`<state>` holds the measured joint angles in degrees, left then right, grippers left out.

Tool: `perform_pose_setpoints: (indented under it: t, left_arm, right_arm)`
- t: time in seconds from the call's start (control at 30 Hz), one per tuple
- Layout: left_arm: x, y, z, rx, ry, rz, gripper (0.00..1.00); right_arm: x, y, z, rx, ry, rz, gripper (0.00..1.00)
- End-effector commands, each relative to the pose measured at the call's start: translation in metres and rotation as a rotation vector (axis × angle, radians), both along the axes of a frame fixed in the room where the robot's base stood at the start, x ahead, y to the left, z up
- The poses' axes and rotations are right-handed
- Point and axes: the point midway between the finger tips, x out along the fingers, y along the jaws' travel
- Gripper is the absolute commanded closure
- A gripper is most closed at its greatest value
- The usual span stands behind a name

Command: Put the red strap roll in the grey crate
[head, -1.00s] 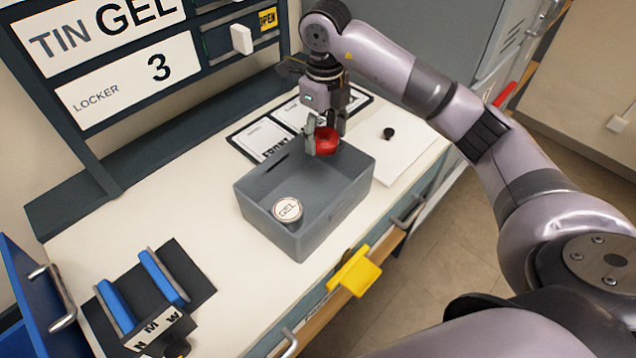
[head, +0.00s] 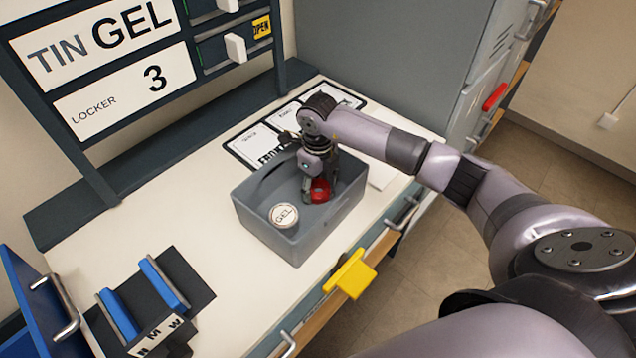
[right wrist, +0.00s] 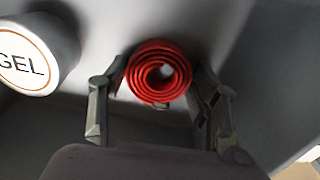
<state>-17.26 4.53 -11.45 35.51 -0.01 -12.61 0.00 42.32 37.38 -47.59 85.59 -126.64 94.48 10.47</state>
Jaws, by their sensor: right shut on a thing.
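The red strap roll (head: 319,190) is inside the grey crate (head: 290,247), low in its right part. It is a coiled red band, and its spiral end shows in the right wrist view (right wrist: 158,73). My right gripper (head: 311,187) reaches down into the crate and is shut on the roll, with a finger on each side of it in the right wrist view (right wrist: 160,92). I cannot tell whether the roll touches the crate floor. My left gripper is in neither view.
A round white GEL tin (head: 284,216) stands in the crate, left of the roll, and also shows in the right wrist view (right wrist: 35,55). A blue-sided holder (head: 145,295) stands at the front left of the worktop. A yellow handle (head: 352,274) sticks out at the front edge.

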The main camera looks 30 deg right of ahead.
Motion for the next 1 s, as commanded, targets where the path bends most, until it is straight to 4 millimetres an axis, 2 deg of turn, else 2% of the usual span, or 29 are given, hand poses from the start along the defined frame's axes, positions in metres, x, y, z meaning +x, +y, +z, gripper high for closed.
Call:
perform_pose_setpoints:
  t: [0.27,0.3,0.57,0.87,1.0]
  left_arm:
    - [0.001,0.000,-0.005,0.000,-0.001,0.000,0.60]
    - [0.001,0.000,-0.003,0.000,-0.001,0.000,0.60]
    - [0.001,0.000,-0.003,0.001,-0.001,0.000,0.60]
    - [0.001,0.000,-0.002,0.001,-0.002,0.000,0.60]
    - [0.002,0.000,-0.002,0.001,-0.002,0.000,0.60]
  right_arm:
    - [0.001,0.000,-0.004,-0.001,-0.001,-0.001,0.76]
    - [0.000,0.000,-0.002,-0.001,-0.001,-0.001,0.41]
    - [0.000,0.000,-0.002,0.000,-0.001,-0.001,0.24]
    - [0.000,0.000,-0.001,0.000,-0.001,-0.001,0.23]
    - [0.002,0.000,0.007,0.001,-0.005,-0.001,0.23]
